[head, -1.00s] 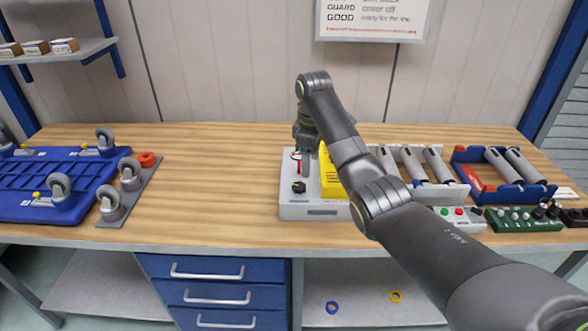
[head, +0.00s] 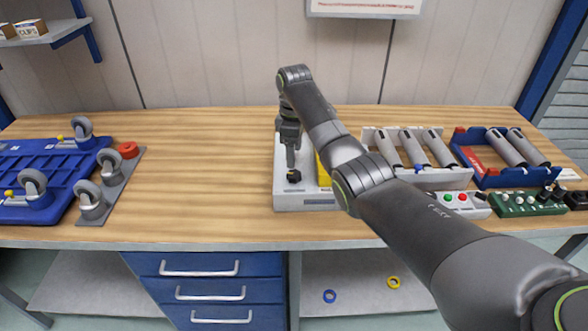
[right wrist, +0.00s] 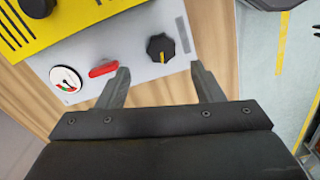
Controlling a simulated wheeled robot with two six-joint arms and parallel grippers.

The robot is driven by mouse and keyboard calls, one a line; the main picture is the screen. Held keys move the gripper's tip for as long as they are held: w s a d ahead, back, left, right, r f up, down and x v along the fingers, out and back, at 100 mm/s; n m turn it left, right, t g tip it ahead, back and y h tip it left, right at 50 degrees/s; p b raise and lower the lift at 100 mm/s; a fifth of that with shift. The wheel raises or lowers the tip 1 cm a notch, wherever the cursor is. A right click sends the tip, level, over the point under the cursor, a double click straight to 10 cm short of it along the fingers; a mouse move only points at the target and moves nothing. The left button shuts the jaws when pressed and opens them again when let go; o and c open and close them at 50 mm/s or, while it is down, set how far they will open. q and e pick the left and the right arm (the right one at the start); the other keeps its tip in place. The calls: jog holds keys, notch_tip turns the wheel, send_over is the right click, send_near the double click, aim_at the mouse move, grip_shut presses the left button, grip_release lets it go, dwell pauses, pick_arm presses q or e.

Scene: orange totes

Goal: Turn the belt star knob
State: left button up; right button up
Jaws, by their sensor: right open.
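The black star knob (right wrist: 160,47) has a yellow pointer line and sits on the light grey face of a control box (right wrist: 130,70). In the head view the knob (head: 294,176) shows near the front of the box (head: 305,200), just below my right gripper (head: 291,158). In the right wrist view my right gripper (right wrist: 160,72) is open. Its fingers point towards the knob, one to each side and a little short of it, with nothing between them. My left gripper is not in view.
Beside the knob are a red handle (right wrist: 103,68) and a round gauge (right wrist: 66,79); a yellow cover (right wrist: 55,22) adjoins them. Roller trays (head: 425,178) and button boxes (head: 462,203) stand right. A blue caster frame (head: 35,180) lies left; the bench between is clear.

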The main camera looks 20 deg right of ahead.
aim_at(294, 173)
notch_tip(294, 173, down, 7)
jog(key=shift+s+r, duration=0.1)
dwell(0.3)
jog(key=c, duration=1)
jog(key=shift+p, duration=0.3)
